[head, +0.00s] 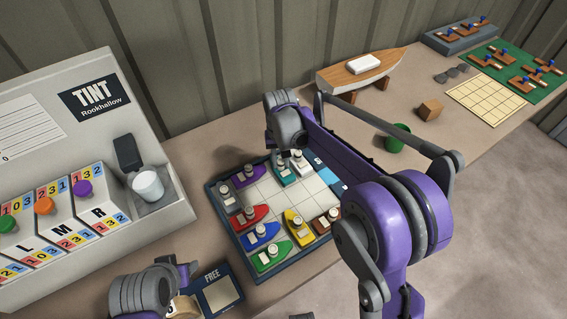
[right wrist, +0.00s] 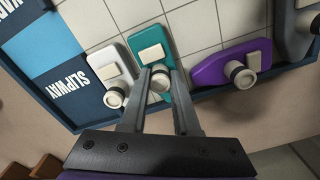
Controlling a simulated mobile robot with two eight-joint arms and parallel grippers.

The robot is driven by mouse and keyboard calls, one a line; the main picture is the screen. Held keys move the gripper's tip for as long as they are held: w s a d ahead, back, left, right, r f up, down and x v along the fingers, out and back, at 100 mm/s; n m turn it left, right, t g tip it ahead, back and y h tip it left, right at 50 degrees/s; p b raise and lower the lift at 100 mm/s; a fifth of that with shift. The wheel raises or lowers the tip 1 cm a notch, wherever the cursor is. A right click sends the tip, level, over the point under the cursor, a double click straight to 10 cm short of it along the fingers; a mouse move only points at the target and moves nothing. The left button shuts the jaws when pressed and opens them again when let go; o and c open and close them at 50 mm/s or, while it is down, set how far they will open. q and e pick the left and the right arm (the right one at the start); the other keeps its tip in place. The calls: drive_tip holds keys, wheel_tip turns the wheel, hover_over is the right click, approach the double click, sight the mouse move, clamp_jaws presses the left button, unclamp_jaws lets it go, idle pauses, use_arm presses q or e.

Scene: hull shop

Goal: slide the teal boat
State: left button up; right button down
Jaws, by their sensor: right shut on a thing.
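The teal boat (head: 284,180) sits at the far edge of the sliding board (head: 228,239), between the purple boat (head: 243,178) and the white boat (head: 303,165). In the right wrist view the teal boat (right wrist: 146,50) has a round pale knob at its near end. My right gripper (right wrist: 159,82) is shut on that knob, with one finger on each side. In the head view my right arm comes in over the board's right side and hides part of it. My left gripper (head: 184,284) is low at the left, beside the FREE plate; its fingers are unclear.
Grey, red (head: 247,217), blue, green, yellow (head: 299,230) and brown boats share the board. The blue SLIPWAY strip (right wrist: 73,90) lies beside the white boat. Pale empty squares (head: 280,205) fill the board's middle. The TINT machine (head: 75,160) stands left; a green cup (head: 398,138) stands right.

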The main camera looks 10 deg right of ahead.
sight(280, 160)
drive_tip(key=shift+w, duration=0.15)
drive_tip(key=c, duration=0.9)
unclamp_jaws()
use_arm(q)
drive_tip(key=shift+w, duration=0.15)
use_arm(e)
drive_tip(key=shift+o, duration=1.3)
drive_tip(key=shift+w+a, duration=0.1)
drive_tip(key=shift+r, duration=0.1)
use_arm(q)
drive_tip(key=shift+r+p, duration=0.3)
drive_tip(key=shift+r, duration=0.05)
use_arm(e)
wheel_tip(280, 160, up, 11)
drive_tip(key=shift+f, duration=0.2)
